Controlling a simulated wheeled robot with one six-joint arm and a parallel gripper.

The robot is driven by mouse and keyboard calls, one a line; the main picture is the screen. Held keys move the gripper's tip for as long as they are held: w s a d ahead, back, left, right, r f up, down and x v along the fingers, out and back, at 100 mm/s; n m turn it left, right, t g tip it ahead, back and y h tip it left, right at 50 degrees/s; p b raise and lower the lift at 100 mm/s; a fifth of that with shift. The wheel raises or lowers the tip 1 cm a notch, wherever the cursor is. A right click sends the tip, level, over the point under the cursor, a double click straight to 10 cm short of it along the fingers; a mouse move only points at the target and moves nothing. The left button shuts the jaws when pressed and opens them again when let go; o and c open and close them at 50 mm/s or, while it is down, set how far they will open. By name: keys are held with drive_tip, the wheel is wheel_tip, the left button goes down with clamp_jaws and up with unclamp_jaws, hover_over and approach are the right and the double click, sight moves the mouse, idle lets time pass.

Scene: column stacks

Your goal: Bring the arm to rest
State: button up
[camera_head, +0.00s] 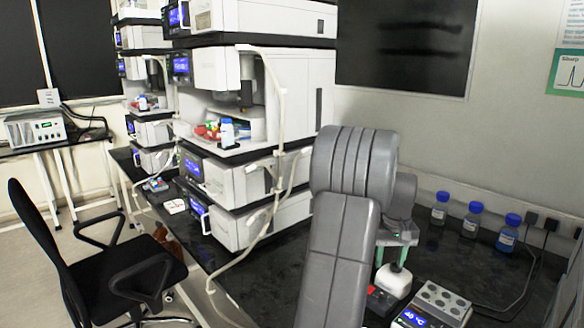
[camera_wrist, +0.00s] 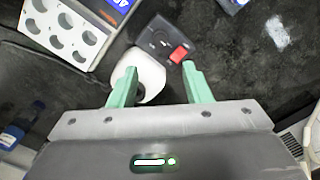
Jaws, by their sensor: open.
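My grey arm (camera_head: 340,250) rises through the middle of the head view and bends at a ribbed joint. My gripper (camera_wrist: 160,76) shows two green fingers spread apart in the wrist view, with nothing seen held between them. In the head view, part of my gripper (camera_head: 395,238) shows behind the arm, above the black bench. A white rounded thing (camera_wrist: 150,76) lies beyond the left finger in the wrist view, partly hidden by it. It also shows in the head view (camera_head: 393,280) below the gripper.
A block with round wells (camera_head: 442,298) stands at the front right of the bench. Several blue-capped bottles, one here (camera_head: 472,220), stand by the wall. Instrument stacks (camera_head: 262,110) fill the left-centre. A black chair (camera_head: 95,260) stands left. A dark box (camera_wrist: 165,38) has a red switch.

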sight(383, 295)
wheel_tip(383, 295, down, 11)
drive_tip(key=shift+f, duration=0.35)
drive_tip(key=m, duration=0.5)
drive_tip(key=shift+r+b, duration=0.1)
drive_tip(key=shift+b, duration=0.3)
drive_tip(key=m, duration=0.4)
drive_tip(key=shift+m, duration=0.3)
drive_tip(key=m+b, duration=0.1)
drive_tip(key=m, duration=0.5)
drive_tip(key=shift+b, duration=0.3)
drive_tip(key=shift+m, duration=1.2)
drive_tip(key=shift+s+a+r, duration=0.1)
